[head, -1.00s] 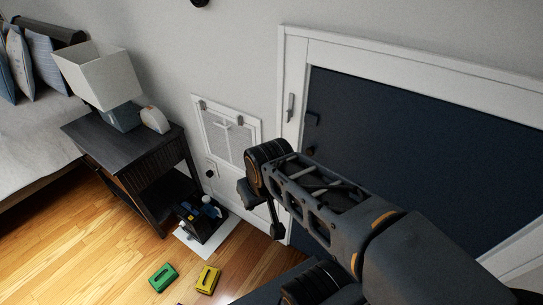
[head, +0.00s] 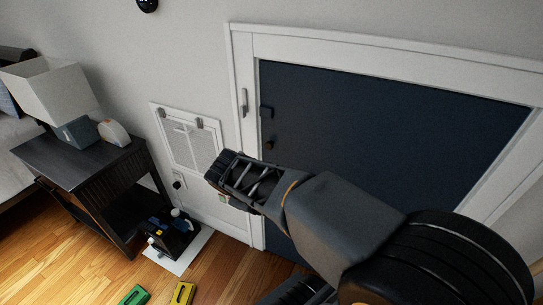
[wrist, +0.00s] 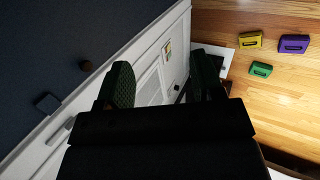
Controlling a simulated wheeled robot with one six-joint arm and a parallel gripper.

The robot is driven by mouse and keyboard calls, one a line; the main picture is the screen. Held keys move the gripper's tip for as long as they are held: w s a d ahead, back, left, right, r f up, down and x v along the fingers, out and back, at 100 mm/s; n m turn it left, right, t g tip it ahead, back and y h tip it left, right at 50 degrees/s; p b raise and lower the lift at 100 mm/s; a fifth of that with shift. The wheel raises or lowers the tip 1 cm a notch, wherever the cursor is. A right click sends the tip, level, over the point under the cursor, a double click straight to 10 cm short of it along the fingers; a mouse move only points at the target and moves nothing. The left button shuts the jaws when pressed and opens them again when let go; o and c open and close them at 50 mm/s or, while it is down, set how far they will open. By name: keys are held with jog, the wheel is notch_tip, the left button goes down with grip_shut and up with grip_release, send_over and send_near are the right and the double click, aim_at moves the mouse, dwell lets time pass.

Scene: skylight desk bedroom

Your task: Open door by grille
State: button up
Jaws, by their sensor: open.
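The dark navy door (head: 380,150) is shut in its white frame (head: 241,60). A dark latch (head: 266,112) and a small dark knob (head: 269,145) sit near its left edge. In the wrist view, the knob (wrist: 86,66) and latch (wrist: 47,103) lie left of my gripper (wrist: 162,80), which is open and empty. A silver handle (head: 244,102) is on the frame's left side. The white grille (head: 188,142) is in the wall left of the door, and part of it shows between my fingers in the wrist view.
A dark nightstand (head: 75,165) with a lamp (head: 52,92) stands at the left. A dark object on a white mat (head: 180,262) sits below the grille. Green (wrist: 261,69), yellow (wrist: 251,40) and purple (wrist: 293,44) blocks lie on the wooden floor.

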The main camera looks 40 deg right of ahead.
jog(key=w+d+f+n+h+b, duration=0.5)
jog(key=w+d+n+h+b, duration=0.1)
jog(key=w+d+n+h, duration=0.15)
jog(key=n+t+h+b, duration=0.3)
jog(key=n+t+b, duration=0.25)
jog(key=n, duration=0.45)
send_near(268, 147)
jog(key=shift+t, duration=0.45)
jog(key=x, duration=1)
jog(key=shift+s+d+f+b, duration=0.1)
jog(key=shift+d+f+b, duration=0.15)
jog(key=shift+d+b, duration=0.15)
jog(key=shift+c, duration=0.2)
grip_shut()
